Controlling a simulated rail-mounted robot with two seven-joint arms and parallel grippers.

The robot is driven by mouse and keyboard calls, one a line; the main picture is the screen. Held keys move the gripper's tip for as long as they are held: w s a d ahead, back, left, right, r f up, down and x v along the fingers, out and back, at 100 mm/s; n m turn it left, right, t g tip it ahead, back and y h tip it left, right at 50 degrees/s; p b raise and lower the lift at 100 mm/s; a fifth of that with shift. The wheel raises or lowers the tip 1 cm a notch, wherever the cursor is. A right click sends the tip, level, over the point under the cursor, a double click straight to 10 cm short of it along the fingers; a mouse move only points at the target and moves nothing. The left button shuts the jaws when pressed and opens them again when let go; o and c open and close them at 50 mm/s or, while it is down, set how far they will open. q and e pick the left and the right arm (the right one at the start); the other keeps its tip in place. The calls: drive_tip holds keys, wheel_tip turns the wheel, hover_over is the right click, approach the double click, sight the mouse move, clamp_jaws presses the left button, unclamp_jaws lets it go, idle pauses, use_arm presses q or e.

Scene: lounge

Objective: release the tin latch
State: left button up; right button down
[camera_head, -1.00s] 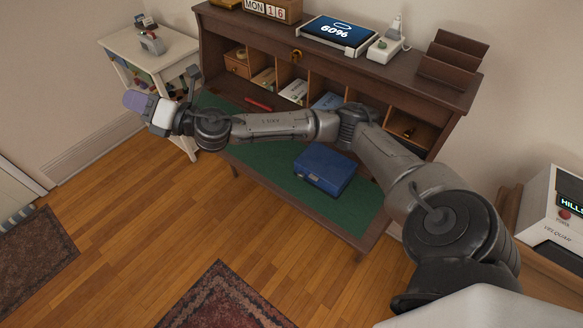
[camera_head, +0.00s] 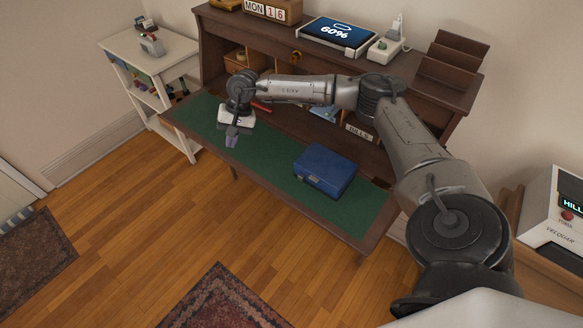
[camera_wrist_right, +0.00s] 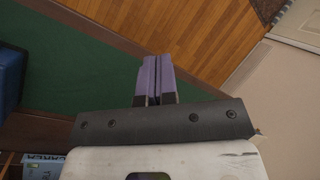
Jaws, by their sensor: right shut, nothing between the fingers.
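The blue tin (camera_head: 324,170) sits shut on the green desk mat, toward the right part of the desk. In the right wrist view only a dark blue edge of it (camera_wrist_right: 10,75) shows at the far left. My right gripper (camera_head: 231,142) hangs over the left part of the green mat, well to the left of the tin. Its purple fingers (camera_wrist_right: 156,78) are together with nothing between them, pointing down toward the desk's front edge. My left gripper is not in view.
The desk (camera_head: 284,196) has a green writing surface with open room between gripper and tin. Behind it are cubbyholes and a shelf with a tablet (camera_head: 337,34) and a letter rack (camera_head: 453,58). A white side table (camera_head: 150,55) stands left.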

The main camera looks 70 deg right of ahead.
drive_tip(key=s+d+f+n+g+h, duration=0.1)
drive_tip(key=s+d+n+g+h, duration=0.2)
drive_tip(key=s+d+n+g, duration=0.3)
drive_tip(key=shift+s+n+g, duration=0.3)
drive_tip(key=shift+s+n, duration=1)
drive_tip(key=shift+s, duration=0.35)
drive_tip(key=shift+d+f, duration=0.1)
drive_tip(key=shift+f, duration=0.05)
